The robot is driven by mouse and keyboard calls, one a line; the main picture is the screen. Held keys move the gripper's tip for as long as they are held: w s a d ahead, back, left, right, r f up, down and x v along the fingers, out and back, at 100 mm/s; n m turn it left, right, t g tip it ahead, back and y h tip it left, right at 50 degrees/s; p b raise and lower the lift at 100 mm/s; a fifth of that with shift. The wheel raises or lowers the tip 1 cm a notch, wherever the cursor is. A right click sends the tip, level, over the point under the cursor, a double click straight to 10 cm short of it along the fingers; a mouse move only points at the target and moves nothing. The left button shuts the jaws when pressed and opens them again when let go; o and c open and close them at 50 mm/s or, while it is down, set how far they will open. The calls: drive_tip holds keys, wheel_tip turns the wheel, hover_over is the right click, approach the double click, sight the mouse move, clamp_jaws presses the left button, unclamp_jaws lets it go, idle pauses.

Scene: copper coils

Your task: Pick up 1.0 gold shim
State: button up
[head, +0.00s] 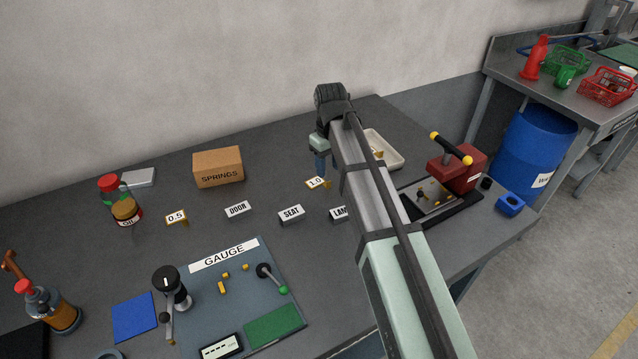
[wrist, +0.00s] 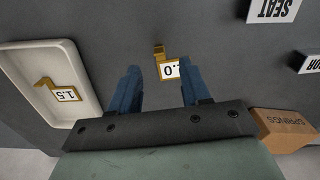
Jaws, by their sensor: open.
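The 1.0 gold shim (head: 317,183) lies on the dark bench top, with a white label on it. In the wrist view the shim (wrist: 160,52) shows between and just beyond my two blue fingers, its label partly cut off by the right finger. My gripper (wrist: 160,80) is open and empty, pointing down at the bench. In the head view my gripper (head: 320,170) hangs just above and behind the shim, and my arm hides part of the area to its right. I cannot tell the exact height gap.
A pale tray (wrist: 88,108) with a 1.5 gold shim (wrist: 65,94) is at the left of the wrist view. The SPRINGS box (head: 218,167), SEAT sign (head: 291,214), DOOR sign (head: 238,209) and 0.5 shim (head: 177,218) stand nearby. A red device (head: 457,170) is right of my arm.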

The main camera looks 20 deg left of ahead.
sight(329, 182)
drive_tip(key=shift+d+f, duration=0.15)
drive_tip(key=shift+f, duration=2.55)
drive_tip(key=shift+c, duration=0.4)
clamp_jaws()
